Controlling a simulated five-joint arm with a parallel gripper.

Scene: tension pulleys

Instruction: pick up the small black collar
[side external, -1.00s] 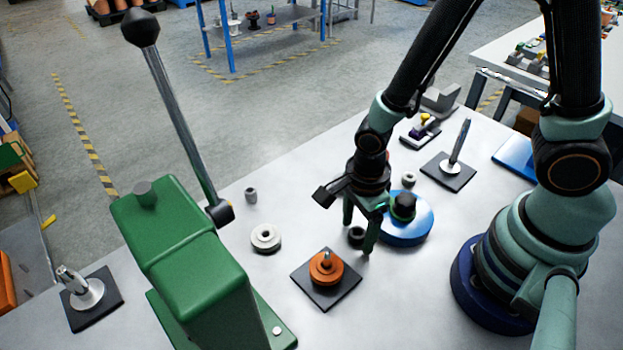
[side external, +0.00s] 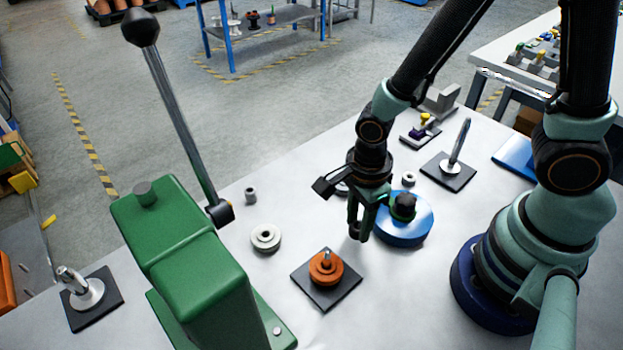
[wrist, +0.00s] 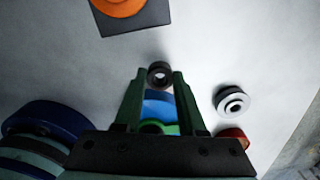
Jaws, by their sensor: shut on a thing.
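The small black collar (side external: 354,231) is a dark ring between the fingertips of my gripper (side external: 359,235), mostly hidden by the fingers in the side external view. In the wrist view the collar (wrist: 160,67) shows as a black ring with a dark hole, right at the tips of the green fingers of my gripper (wrist: 164,76). The fingers are closed on it from both sides. My gripper points down, between the orange pulley and the blue disc. Whether the collar touches the table is hard to tell.
An orange pulley (side external: 327,268) sits on a black plate to the left. A blue disc (side external: 402,225) with a dark knob is close on the right. A pale flanged ring (side external: 265,237) lies farther left. A green lever press (side external: 190,260) stands at the front left.

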